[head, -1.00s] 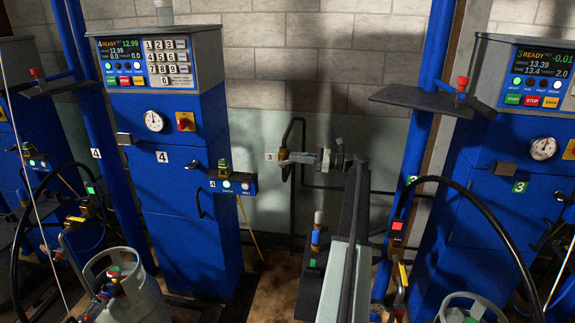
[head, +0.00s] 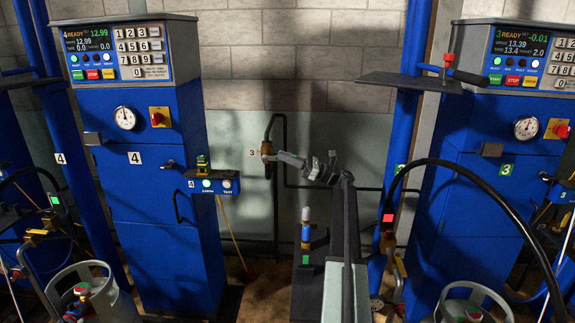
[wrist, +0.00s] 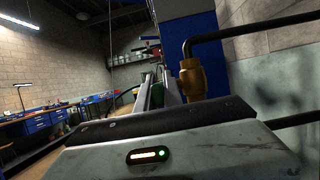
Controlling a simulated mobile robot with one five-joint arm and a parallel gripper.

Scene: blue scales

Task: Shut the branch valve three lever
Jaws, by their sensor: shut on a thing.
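The branch valve three (head: 267,152) is a brass body on a dark pipe on the back wall, beside a small "3" tag. It also shows in the wrist view (wrist: 192,78), just right of my gripper's far end. My gripper (head: 276,157) is right at the valve in the head view, with its wrist sloping down to the right. It is shut on the lever, which is too small and too covered by the gripper to make out. The lever's angle cannot be told.
Blue cabinet 4 (head: 160,215) stands to the left, cabinet 3 (head: 455,205) to the right. A blue post (head: 412,60) and a black hose (head: 480,195) are right of my arm. A grey cylinder (head: 95,295) stands at lower left. Bare wall surrounds the valve.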

